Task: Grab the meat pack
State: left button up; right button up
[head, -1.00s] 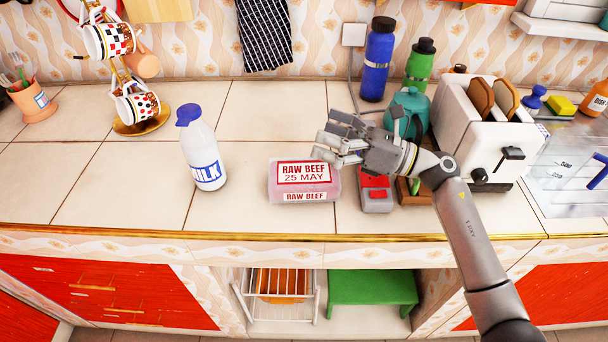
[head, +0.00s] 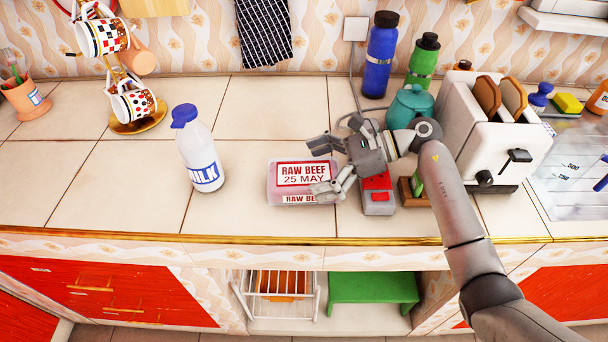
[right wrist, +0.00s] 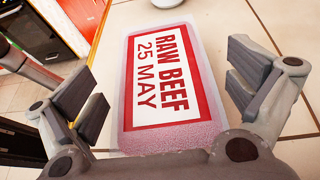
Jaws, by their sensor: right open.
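The meat pack (head: 300,176), a clear box labelled "RAW BEEF 25 MAY", lies flat on the tiled counter near its front edge. My right gripper (head: 322,166) is open at the right end of the pack, with one finger towards the back and one over its front right corner. In the right wrist view the pack (right wrist: 165,85) lies between the spread fingers of the gripper (right wrist: 165,100), with gaps on both sides. Part of the pack's right end is hidden by the gripper in the head view. My left gripper is not in view.
A milk bottle (head: 198,150) stands left of the pack. A grey and red object (head: 378,201) sits close on the right, under my wrist. A teal teapot (head: 408,104), a toaster (head: 478,140) and bottles stand behind and right. The counter's left side is mostly clear.

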jog(key=shift+x, duration=1.2)
jog(key=c, duration=1.3)
